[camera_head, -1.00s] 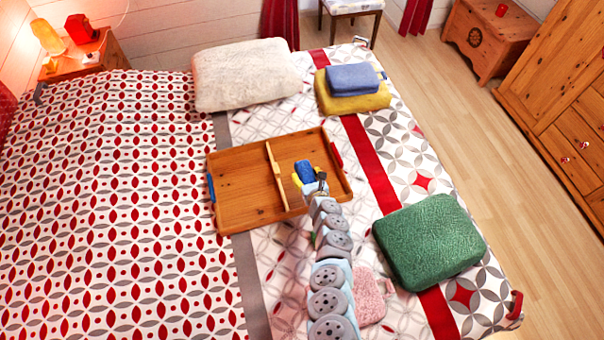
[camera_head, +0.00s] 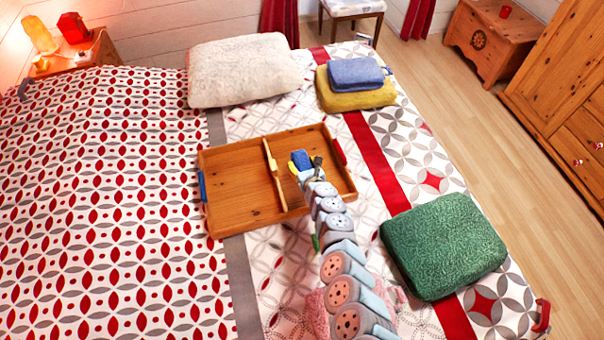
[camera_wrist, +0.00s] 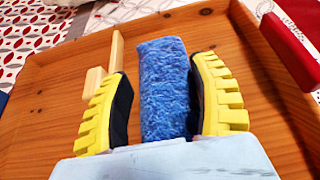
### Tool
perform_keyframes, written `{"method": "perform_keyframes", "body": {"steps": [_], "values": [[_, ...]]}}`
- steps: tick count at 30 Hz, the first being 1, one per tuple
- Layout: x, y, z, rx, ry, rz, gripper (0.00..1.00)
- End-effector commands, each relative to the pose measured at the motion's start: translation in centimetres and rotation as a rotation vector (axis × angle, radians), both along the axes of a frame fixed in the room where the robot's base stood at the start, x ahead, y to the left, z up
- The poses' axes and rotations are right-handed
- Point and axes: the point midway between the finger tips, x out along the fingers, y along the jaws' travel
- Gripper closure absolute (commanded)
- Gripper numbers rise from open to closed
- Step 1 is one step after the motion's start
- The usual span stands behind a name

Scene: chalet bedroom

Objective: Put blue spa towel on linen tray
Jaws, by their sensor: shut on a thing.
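The blue spa towel (camera_head: 301,158), a small fuzzy blue roll, is between the yellow fingers of my gripper (camera_head: 300,167). In the wrist view the towel (camera_wrist: 163,85) stands lengthwise between the two finger pads of my gripper (camera_wrist: 164,100), which is shut on it. The linen tray (camera_head: 232,190) is a shallow wooden tray on the bed with a divider (camera_head: 275,175) making two compartments. My gripper is over the right compartment. I cannot tell whether the towel's underside touches the tray floor; the gripper and my arm hide part of that compartment.
A folded blue towel (camera_head: 356,72) lies on a yellow one (camera_head: 355,95) near the cream pillow (camera_head: 243,70). A green cushion (camera_head: 442,245) lies to the right. A pink cloth (camera_head: 319,315) is partly behind my arm. The tray's left compartment is empty.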

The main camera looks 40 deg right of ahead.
Motion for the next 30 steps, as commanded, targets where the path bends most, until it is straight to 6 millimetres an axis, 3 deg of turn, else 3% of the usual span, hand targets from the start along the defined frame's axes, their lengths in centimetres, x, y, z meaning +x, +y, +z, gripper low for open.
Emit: {"method": "perform_keyframes", "body": {"steps": [1, 11, 19, 30], "values": [[0.2, -0.1, -0.8, -0.004, 0.002, 0.003, 0.75], [1.1, -0.5, -1.7, -0.001, 0.001, 0.002, 0.75], [1.3, -0.7, -4.5, -0.001, 0.0, -0.001, 0.75], [1.2, -0.7, -4.6, 0.0, 0.0, -0.001, 0.75]]}}
